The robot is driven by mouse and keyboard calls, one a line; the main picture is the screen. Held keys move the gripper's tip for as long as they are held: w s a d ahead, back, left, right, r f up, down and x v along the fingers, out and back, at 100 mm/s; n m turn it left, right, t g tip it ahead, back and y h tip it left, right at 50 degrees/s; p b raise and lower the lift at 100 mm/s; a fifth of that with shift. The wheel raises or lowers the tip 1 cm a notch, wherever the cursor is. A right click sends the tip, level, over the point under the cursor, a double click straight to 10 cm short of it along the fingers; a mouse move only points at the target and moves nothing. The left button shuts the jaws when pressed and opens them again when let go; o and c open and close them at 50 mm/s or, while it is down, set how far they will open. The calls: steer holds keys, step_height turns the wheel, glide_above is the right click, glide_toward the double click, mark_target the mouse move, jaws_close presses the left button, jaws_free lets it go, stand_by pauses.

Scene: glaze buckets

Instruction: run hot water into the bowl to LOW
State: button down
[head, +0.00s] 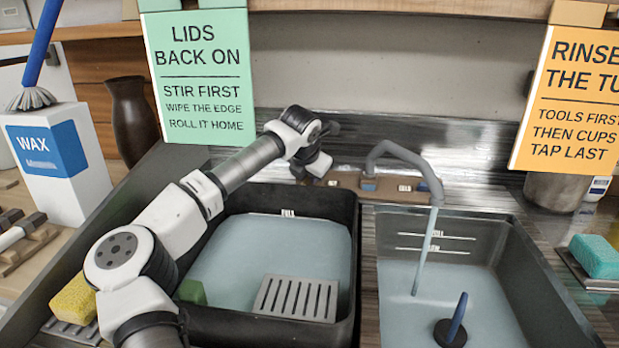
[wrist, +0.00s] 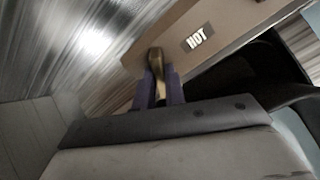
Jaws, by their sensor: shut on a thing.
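My gripper (wrist: 159,88) is shut on a brass tap lever (wrist: 156,60) in the wrist view, beside a plate marked HOT (wrist: 197,38). In the head view the arm reaches over the left tub to the tap block (head: 345,182); the fingertips are hidden there. The grey spout (head: 410,156) runs a stream of water (head: 427,250) into the right-hand bowl (head: 480,237). Pale blue water (head: 400,290) covers its floor, its surface a little below the lower of two white marks (head: 432,249). The marks' words are too small to read surely.
A black tub (head: 340,215) of water with a grey grate (head: 297,297) stands left of the bowl. A blue-handled plug (head: 455,325) stands in the bowl. A teal sponge (head: 597,255) lies right. A yellow sponge (head: 73,300) lies left, near a WAX box (head: 60,165).

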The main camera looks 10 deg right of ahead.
stand_by(0.3)
steer(key=c, duration=1.5)
jaws_free()
steer(key=shift+o, duration=0.2)
steer(key=shift+s+r, duration=0.1)
steer(key=b+v, duration=0.2)
steer(key=v, duration=1.1)
steer(key=shift+s+r, duration=0.15)
steer(key=shift+r, duration=0.1)
steer(key=shift+a, duration=0.1)
